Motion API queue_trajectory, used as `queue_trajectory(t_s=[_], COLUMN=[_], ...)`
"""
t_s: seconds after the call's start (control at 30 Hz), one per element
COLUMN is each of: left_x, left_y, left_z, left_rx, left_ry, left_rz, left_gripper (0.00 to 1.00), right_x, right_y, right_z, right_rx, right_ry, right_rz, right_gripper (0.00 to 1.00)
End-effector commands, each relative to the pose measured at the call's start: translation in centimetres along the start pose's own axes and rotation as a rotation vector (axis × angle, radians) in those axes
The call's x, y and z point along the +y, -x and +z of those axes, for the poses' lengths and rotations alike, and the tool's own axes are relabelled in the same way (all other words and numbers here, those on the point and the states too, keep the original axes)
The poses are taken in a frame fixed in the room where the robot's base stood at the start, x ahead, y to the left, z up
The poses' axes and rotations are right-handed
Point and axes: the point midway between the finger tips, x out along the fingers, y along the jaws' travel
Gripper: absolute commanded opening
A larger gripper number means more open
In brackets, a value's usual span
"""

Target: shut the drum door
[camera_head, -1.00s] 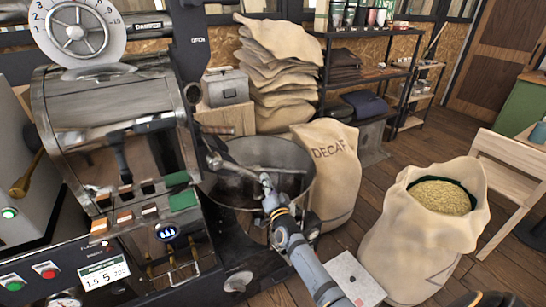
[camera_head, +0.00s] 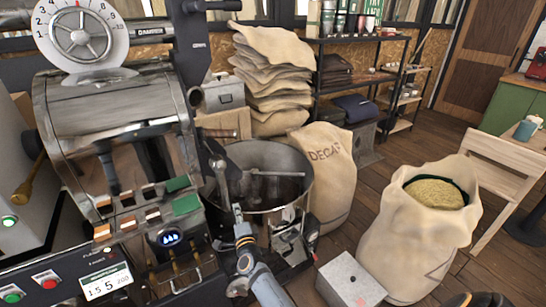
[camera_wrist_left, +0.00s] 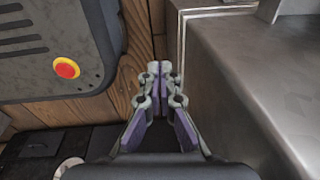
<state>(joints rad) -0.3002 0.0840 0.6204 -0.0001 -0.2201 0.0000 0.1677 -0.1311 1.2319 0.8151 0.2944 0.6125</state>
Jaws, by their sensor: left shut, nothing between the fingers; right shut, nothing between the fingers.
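The roaster drum (camera_head: 115,110) is a shiny metal cylinder at the left of the head view. Its front end is seen nearly edge-on, so I cannot clearly make out the drum door or how far it stands open. My right gripper (camera_head: 217,163) is shut and empty, beside the drum's front end and above the near left rim of the cooling bin. I cannot tell whether it touches the door. My left gripper (camera_wrist_left: 158,78) is shut and empty in the left wrist view, beside a grey metal housing (camera_wrist_left: 245,80); it does not show in the head view.
The round cooling bin (camera_head: 300,190) with a stirring arm stands right of the drum. A DECAF sack (camera_head: 330,175), an open bean sack (camera_head: 410,250) and a grey metal box (camera_head: 350,280) stand further right. A red button (camera_wrist_left: 66,68) sits on a dark panel.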

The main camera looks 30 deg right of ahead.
Motion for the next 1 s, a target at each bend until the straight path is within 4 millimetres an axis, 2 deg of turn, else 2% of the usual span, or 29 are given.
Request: queue_trajectory(t_s=[0.33, 1.0], left_x=[0.24, 0.17], left_y=[0.12, 0.08], left_z=[-0.01, -0.1], left_rx=[0.0, 0.001], left_ry=[0.001, 0.001], left_rz=[0.003, 0.002], left_gripper=[0.0, 0.0], right_x=[0.1, 0.15], right_y=[0.14, -0.02], right_z=[0.68, 0.4], right_rx=[-0.001, -0.003], right_ry=[-0.059, -0.059], right_rz=[0.013, 0.014], right_gripper=[0.0, 0.0])
